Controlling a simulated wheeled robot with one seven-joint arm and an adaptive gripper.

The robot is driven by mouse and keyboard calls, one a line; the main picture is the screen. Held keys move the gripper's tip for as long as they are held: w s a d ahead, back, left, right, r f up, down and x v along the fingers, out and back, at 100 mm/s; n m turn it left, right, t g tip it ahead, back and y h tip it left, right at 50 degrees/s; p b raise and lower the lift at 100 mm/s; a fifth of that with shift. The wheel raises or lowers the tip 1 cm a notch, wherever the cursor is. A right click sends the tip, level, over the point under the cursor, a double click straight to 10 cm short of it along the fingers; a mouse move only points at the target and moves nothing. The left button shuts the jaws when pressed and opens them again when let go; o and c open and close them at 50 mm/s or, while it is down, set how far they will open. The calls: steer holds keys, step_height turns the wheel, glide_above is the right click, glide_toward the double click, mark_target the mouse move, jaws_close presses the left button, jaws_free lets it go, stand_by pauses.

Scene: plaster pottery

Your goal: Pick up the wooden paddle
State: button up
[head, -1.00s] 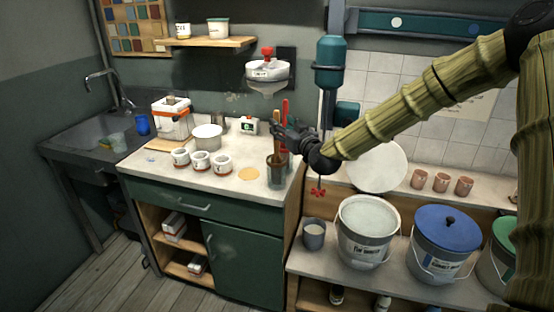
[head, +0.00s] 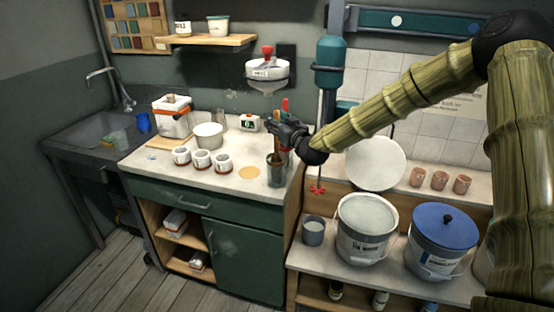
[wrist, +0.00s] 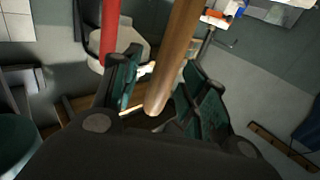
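The wooden paddle (wrist: 174,60) shows in the wrist view as a smooth brown shaft between the two fingers of my gripper (wrist: 165,70). Its rounded end sits low between the finger pads, with a visible gap on the left finger's side. In the head view my gripper (head: 279,132) is over the dark tool cup (head: 277,175) at the counter's right end. A short brown part of the paddle shows above the cup's rim; the rest is hidden by the cup and gripper. A red-handled tool (wrist: 110,32) stands just outside the left finger.
Several small white jars (head: 201,160) and a round tan disc (head: 249,172) lie left of the cup. A mixer shaft (head: 319,140) hangs close to the right. A white bucket (head: 366,225) and a blue-lidded bucket (head: 443,235) stand on the lower bench.

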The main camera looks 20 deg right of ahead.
jaws_close()
steer(key=shift+r, duration=0.1)
